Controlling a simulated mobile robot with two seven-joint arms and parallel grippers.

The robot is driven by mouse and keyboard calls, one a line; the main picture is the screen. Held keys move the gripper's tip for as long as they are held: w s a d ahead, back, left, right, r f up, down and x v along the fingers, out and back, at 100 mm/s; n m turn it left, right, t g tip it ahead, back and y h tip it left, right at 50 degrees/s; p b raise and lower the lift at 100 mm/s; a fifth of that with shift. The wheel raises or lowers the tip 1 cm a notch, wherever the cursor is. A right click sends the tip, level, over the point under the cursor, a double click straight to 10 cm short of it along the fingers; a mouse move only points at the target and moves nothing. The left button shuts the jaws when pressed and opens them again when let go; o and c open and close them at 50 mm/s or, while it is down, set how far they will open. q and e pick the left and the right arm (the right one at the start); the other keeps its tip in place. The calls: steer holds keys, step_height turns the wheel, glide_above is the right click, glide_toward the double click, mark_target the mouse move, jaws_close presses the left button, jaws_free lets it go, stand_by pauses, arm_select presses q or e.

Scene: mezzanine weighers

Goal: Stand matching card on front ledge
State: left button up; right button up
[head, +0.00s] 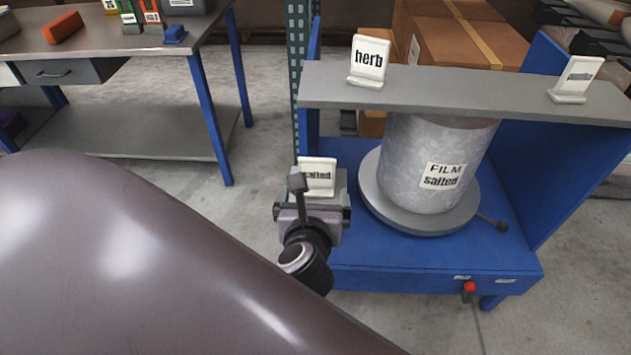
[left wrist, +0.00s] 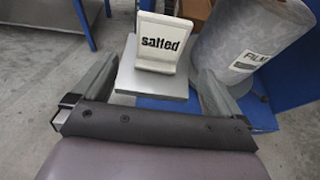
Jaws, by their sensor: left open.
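A white card reading "salted" (head: 318,174) stands upright on a small grey block (head: 341,186) at the left side of the blue stand (head: 430,281). It also shows in the left wrist view (left wrist: 160,42). My left gripper (head: 312,208) is open just in front of this card; its fingers lie to either side, and I see no grip on it. A grey ledge (head: 450,90) crosses above the stand. A card reading "herb" (head: 369,60) stands at its left, and another card (head: 577,77), too small to read, at its right. My right gripper is out of view.
A grey film roll (head: 405,160) labelled "FILM salted" stands on a round plate (head: 375,200) under the ledge. Cardboard boxes (head: 470,45) are behind. A workbench (head: 110,40) with small items stands at the left. Floor is clear between bench and stand.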

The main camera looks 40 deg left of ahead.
arm_select(q)
steer(key=s+d+f+n+h, duration=0.1)
steer(key=s+f+n+h, duration=0.2)
steer(key=n, duration=0.6)
steer(key=s+d+f+n+h, duration=0.2)
steer(key=s+f+n+h, duration=0.1)
steer(key=f+n, duration=0.4)
steer(key=s+d+f+n+g+h, duration=0.1)
steer(key=s+d+f+n+h, duration=0.1)
steer(key=n, duration=0.9)
step_height(320, 180, down, 4)
steer(key=shift+s+r+n+h, duration=0.15)
steer(key=shift+s+n+h, duration=0.15)
steer(key=shift+s+h, duration=0.55)
steer(key=shift+s+d, duration=0.1)
steer(key=shift+s, duration=0.05)
step_height(320, 180, up, 7)
steer(key=p, duration=0.8)
steer(key=shift+a, duration=0.35)
steer(key=shift+s+y, duration=0.1)
steer(key=shift+y, duration=0.15)
